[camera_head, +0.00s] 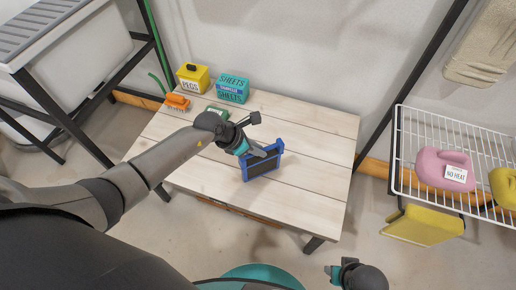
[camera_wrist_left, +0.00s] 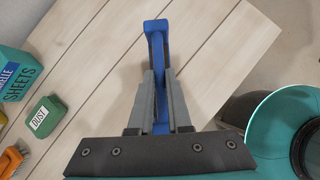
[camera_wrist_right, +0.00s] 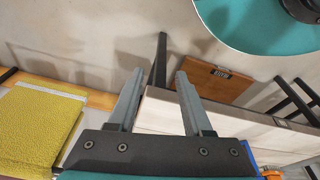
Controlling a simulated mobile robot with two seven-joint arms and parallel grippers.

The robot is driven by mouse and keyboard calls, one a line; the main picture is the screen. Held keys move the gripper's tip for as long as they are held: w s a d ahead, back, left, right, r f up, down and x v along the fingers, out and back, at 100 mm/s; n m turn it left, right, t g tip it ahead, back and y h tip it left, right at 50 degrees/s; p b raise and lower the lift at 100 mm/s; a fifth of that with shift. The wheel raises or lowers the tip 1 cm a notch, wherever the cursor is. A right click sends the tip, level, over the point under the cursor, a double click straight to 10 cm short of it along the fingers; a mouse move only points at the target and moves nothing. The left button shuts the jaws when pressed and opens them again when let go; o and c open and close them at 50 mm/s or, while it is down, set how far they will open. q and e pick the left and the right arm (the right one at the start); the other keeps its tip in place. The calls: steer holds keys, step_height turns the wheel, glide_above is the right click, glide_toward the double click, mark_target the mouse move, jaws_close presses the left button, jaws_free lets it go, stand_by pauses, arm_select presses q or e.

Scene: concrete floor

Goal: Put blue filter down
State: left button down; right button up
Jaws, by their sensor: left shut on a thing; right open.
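The blue filter (camera_head: 262,161) has a blue frame and a dark panel. It stands upright at the front middle of the pale wooden table (camera_head: 310,150). My left gripper (camera_head: 262,151) is shut on its upper edge. In the left wrist view the blue filter (camera_wrist_left: 156,62) runs between the two grey fingers (camera_wrist_left: 159,85). Whether its lower edge touches the table I cannot tell for sure. My right gripper (camera_wrist_right: 157,85) is open and empty in the right wrist view, with the table's edge and leg beyond it. In the head view only part of it (camera_head: 335,272) shows at the bottom.
A yellow pegs box (camera_head: 193,78), a teal sheets box (camera_head: 232,88), an orange brush (camera_head: 177,102) and a green dust box (camera_wrist_left: 46,116) stand at the table's back left. A wire rack (camera_head: 440,131) with a pink jug (camera_head: 444,168) is at right. The table's right side is clear.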

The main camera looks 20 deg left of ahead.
arm_select(q)
steer(key=c, duration=1.3)
jaws_free()
steer(key=o, duration=0.4)
arm_select(e)
steer(key=shift+r, duration=0.1)
arm_select(q)
steer(key=shift+o, duration=0.2)
arm_select(e)
steer(key=shift+w, duration=0.1)
arm_select(q)
steer(key=shift+s+a+r+p, duration=0.2)
steer(key=shift+r+p, duration=0.1)
steer(key=shift+r, duration=0.1)
steer(key=shift+p+v, duration=0.6)
steer(key=shift+v, duration=0.4)
steer(key=p+v, duration=0.1)
steer(key=v, duration=0.2)
steer(key=p+v, duration=0.2)
steer(key=v, duration=0.1)
steer(key=shift+r, duration=0.15)
steer(key=shift+p+v, duration=0.55)
steer(key=shift+v, duration=0.9)
arm_select(e)
steer(key=s+d+f, duration=0.6)
steer(key=s+f, duration=0.2)
steer(key=shift+h, duration=0.3)
steer(key=shift+f, duration=0.1)
